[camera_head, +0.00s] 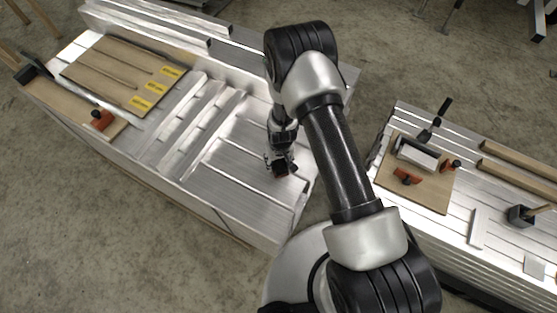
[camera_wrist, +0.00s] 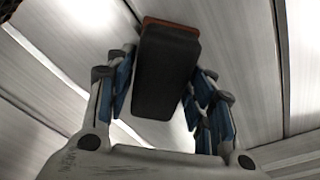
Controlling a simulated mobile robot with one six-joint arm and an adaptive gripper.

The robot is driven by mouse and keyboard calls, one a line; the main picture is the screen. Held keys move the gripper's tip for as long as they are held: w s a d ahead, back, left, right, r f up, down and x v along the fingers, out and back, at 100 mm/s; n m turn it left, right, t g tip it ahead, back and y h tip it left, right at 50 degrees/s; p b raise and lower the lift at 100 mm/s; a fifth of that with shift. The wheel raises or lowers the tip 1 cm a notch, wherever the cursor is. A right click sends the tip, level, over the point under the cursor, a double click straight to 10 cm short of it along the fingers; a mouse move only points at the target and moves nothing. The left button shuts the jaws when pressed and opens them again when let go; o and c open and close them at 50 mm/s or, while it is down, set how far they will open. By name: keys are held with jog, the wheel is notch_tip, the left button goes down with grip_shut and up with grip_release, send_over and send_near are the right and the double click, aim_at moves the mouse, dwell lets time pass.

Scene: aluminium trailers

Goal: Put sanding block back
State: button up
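A black block with an orange-red face, seemingly the sanding block (camera_wrist: 167,75), is between the fingers of my gripper (camera_wrist: 165,95) in the wrist view. The blue finger pads close on it from both sides, and the block hides part of them. In the head view my gripper (camera_head: 281,165) points down over the bare right part of the left aluminium trailer (camera_head: 235,195). A little of the block's red shows at the fingers there. I cannot tell whether the block touches the trailer surface.
Left trailer: a wooden board with yellow labels (camera_head: 148,102) and an orange-and-black tool (camera_head: 102,119). Right trailer: a wooden board (camera_head: 425,196) with orange-and-black tools (camera_head: 407,176) and a metal piece (camera_head: 417,154), plus a dark cup (camera_head: 520,215). Raised slats (camera_head: 205,118) lie left of my gripper.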

jog(key=shift+o, duration=1.4)
notch_tip(320, 180, up, 12)
jog(key=s+p, duration=0.1)
jog(key=p, duration=0.5)
notch_tip(320, 180, up, 16)
send_over(280, 163)
jog(key=w+d, duration=0.2)
jog(key=s+d+r+m+t, duration=0.1)
jog(key=s+r, duration=0.1)
jog(key=r, duration=0.5)
jog(key=s+d+r+t, duration=0.1)
jog(key=s+d+r, duration=0.1)
jog(key=r, duration=0.4)
jog(key=s+d+r, duration=0.2)
jog(key=s+r, duration=0.5)
jog(key=s, duration=0.3)
jog(key=s+d+r+m+t, duration=0.1)
jog(key=s+d+r, duration=0.1)
jog(key=s+r, duration=0.5)
jog(key=s, duration=0.2)
jog(key=shift+s, duration=0.4)
